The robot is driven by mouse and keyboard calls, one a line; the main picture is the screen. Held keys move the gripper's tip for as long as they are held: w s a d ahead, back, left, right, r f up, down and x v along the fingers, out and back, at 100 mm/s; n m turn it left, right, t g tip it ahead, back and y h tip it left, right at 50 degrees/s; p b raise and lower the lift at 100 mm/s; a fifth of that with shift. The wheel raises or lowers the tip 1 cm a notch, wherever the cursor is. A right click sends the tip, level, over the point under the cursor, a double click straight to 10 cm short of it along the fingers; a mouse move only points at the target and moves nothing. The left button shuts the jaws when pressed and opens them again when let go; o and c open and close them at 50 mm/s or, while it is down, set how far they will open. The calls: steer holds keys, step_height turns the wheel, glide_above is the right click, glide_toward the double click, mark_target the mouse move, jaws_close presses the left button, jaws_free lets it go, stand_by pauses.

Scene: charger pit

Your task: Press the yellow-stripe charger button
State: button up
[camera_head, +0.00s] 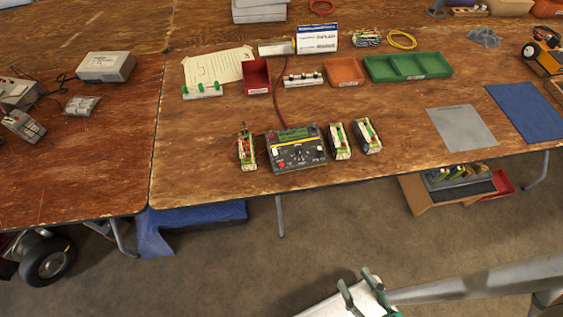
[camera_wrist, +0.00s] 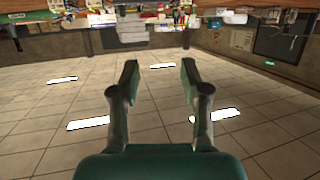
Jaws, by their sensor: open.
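The charger (camera_head: 294,148) is a dark box with a yellow stripe across it, a greenish display and knobs. It sits near the front edge of the wooden table in the head view. Small coloured spots show on its face, but its buttons are too small to tell apart. My gripper (camera_head: 358,281) is at the bottom of the head view, in front of the table and well apart from the charger. In the wrist view my gripper (camera_wrist: 158,82) has its two fingers spread with nothing between them. The charger is not recognisable in the wrist view.
Battery packs flank the charger: one at left (camera_head: 246,148), two at right (camera_head: 339,141) (camera_head: 368,135). Behind are a red bin (camera_head: 257,76), an orange tray (camera_head: 345,71) and a green tray (camera_head: 408,67). A grey mat (camera_head: 462,128) lies right. An open box (camera_head: 420,198) is below the table.

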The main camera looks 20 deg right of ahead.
jaws_close()
stand_by(1.1)
